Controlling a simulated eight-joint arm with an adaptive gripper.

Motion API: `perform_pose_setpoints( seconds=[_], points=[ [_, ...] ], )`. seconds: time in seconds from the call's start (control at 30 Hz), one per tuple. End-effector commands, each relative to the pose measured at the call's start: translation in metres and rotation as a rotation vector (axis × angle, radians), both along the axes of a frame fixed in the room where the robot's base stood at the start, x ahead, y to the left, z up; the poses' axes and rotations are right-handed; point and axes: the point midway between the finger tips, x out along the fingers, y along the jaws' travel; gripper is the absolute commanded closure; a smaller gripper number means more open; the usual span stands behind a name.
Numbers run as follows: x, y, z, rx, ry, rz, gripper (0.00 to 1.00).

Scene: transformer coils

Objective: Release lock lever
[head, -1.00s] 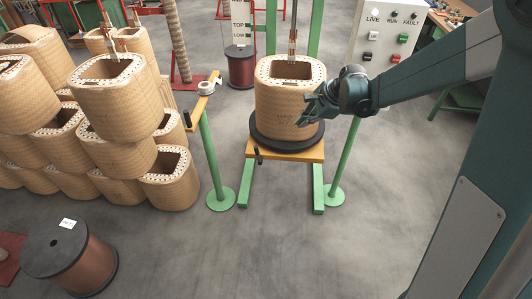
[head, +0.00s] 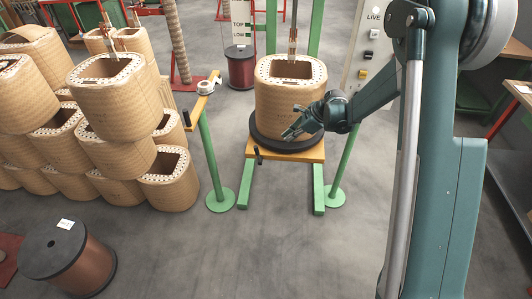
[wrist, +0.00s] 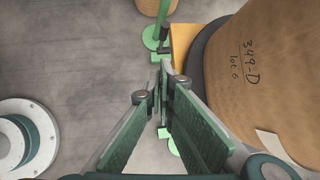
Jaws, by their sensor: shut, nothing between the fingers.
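The lock lever appears to be the short black handle (head: 258,156) at the front left edge of the yellow platform (head: 310,153). On this platform a wound coil (head: 285,112) stands upright on a black round turntable (head: 262,141). My gripper (head: 287,135) is shut and empty, in front of the coil and to the right of the handle, apart from it in the head view. In the wrist view the finger ends (wrist: 160,75) point towards the platform's yellow edge (wrist: 183,42), where small dark parts show. The coil (wrist: 245,75) fills the right side there.
Green posts flank the platform, the left one (head: 212,160) carrying a yellow arm with a white roll. Stacked coils (head: 115,140) stand at the left. A copper wire spool (head: 68,258) is at the lower left. The floor in front is clear.

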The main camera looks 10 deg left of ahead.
Motion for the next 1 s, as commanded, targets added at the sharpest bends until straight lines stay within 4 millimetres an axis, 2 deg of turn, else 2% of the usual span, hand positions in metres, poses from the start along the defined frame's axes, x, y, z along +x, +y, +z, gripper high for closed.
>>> perform_pose_setpoints(
  seconds=[0.03, 0.2, 0.4, 1.0],
  points=[
    [0.003, 0.002, -0.01, 0.008, 0.012, -0.01, 1.0],
    [0.009, 0.009, -0.034, 0.033, 0.052, -0.044, 1.0],
    [0.013, 0.014, -0.051, 0.05, 0.083, -0.068, 1.0],
    [0.014, 0.016, -0.057, 0.055, 0.091, -0.076, 1.0]
  ],
)
